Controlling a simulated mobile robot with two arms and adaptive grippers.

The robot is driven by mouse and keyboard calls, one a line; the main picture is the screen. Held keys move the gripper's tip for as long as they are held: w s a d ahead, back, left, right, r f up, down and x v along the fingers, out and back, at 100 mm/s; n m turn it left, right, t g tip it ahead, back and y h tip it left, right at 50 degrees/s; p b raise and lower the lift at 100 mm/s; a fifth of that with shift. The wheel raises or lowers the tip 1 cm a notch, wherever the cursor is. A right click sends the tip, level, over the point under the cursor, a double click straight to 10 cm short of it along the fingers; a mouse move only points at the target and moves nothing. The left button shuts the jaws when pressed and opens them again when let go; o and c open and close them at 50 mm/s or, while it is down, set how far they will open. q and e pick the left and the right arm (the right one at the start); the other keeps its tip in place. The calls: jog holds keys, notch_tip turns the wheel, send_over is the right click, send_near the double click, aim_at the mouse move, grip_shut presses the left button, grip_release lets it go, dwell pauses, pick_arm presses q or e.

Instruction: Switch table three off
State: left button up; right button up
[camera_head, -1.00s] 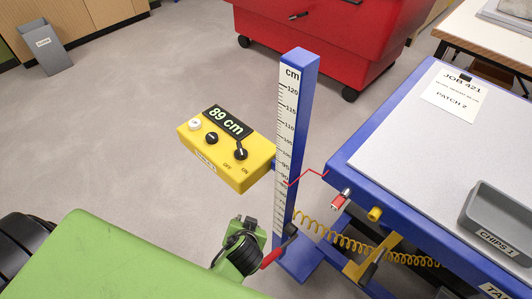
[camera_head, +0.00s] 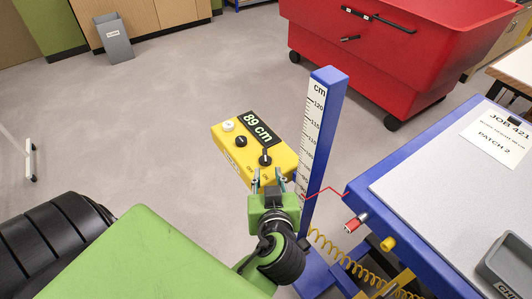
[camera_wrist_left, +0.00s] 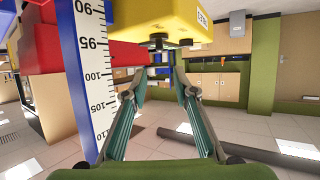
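A yellow control box (camera_head: 222,146) on the blue post has a display reading 89 cm (camera_head: 258,127), a white button (camera_head: 228,125), a black knob (camera_head: 240,141) and a black lever switch (camera_head: 265,158). The switch's OFF/ON marks are partly hidden by my gripper. My left gripper (camera_head: 268,178) is open and empty, just in front of the box on the switch side. In the left wrist view the box (camera_wrist_left: 185,18) is at the top, beyond the two spread fingers (camera_wrist_left: 160,82). A dark knob-like part (camera_wrist_left: 158,40) shows between them, apart from them. My right gripper is not in view.
The blue post with a cm scale (camera_head: 325,125) stands close right of my gripper. The blue-edged table (camera_head: 440,170) carries a JOB 421 sheet (camera_head: 497,133) and a grey tray (camera_head: 508,262). A red cart (camera_head: 390,60) stands behind. Floor left of the box is clear.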

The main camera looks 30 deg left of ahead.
aim_at(265, 154)
pick_arm(q)
jog(key=p+x, duration=0.3)
jog(key=x, duration=1)
jog(key=shift+w+f+p, duration=0.1)
jog(key=shift+p, duration=0.2)
jog(key=shift+w+a+f, duration=0.1)
jog(key=shift+c, duration=0.2)
grip_shut()
